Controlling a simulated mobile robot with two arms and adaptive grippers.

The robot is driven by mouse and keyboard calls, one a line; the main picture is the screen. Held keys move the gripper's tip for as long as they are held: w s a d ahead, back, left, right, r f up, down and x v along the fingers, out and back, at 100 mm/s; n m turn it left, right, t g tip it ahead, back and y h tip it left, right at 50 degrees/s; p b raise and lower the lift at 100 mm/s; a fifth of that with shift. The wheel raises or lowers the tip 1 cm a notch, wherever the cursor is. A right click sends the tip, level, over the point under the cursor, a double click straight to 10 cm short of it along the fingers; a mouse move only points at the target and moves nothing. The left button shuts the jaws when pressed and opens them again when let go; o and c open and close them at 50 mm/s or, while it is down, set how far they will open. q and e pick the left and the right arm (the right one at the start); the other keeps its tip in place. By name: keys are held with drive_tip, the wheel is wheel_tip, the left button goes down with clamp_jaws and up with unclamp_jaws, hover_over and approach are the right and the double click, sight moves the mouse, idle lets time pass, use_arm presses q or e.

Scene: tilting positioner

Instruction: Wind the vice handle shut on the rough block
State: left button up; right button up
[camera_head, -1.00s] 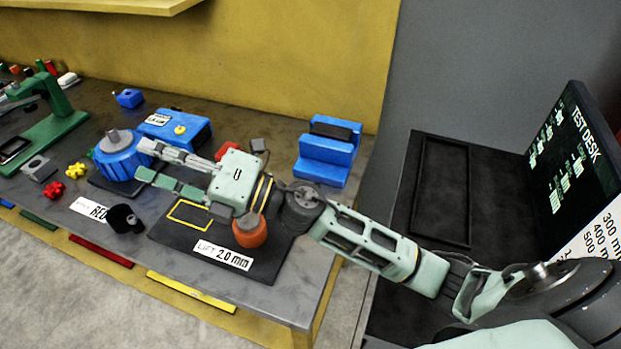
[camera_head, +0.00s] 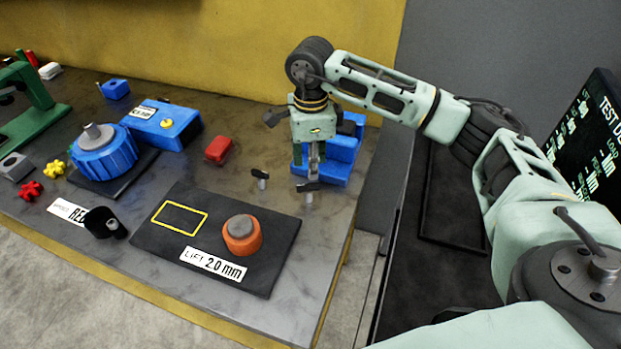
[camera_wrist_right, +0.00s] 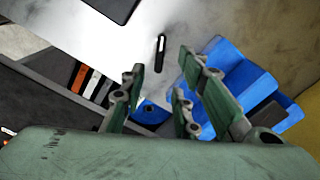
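The blue vice (camera_head: 347,160) stands at the table's right end, partly behind my right arm. It also shows in the wrist view (camera_wrist_right: 225,72), with a dark block-like part (camera_wrist_right: 268,115) that may be the rough block. Two small black bar handles on grey posts, one left (camera_head: 260,175) and one right (camera_head: 308,187), are in front of the vice; I cannot tell for sure which belongs to it. My right gripper (camera_head: 315,172) points down just above the right one. My left gripper is out of view.
A red block (camera_head: 218,150) lies left of the handles. A black mat (camera_head: 160,238) with an orange-collared knob (camera_head: 241,235) is in front. A blue tilting unit (camera_head: 103,155) stands to the left. A dark desk (camera_head: 400,285) is beyond the table's right edge.

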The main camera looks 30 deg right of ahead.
sight(311, 184)
drive_tip(key=shift+a+f+p, duration=0.1)
drive_tip(key=shift+f+p, duration=0.65)
drive_tip(key=shift+f, duration=2.45)
clamp_jaws()
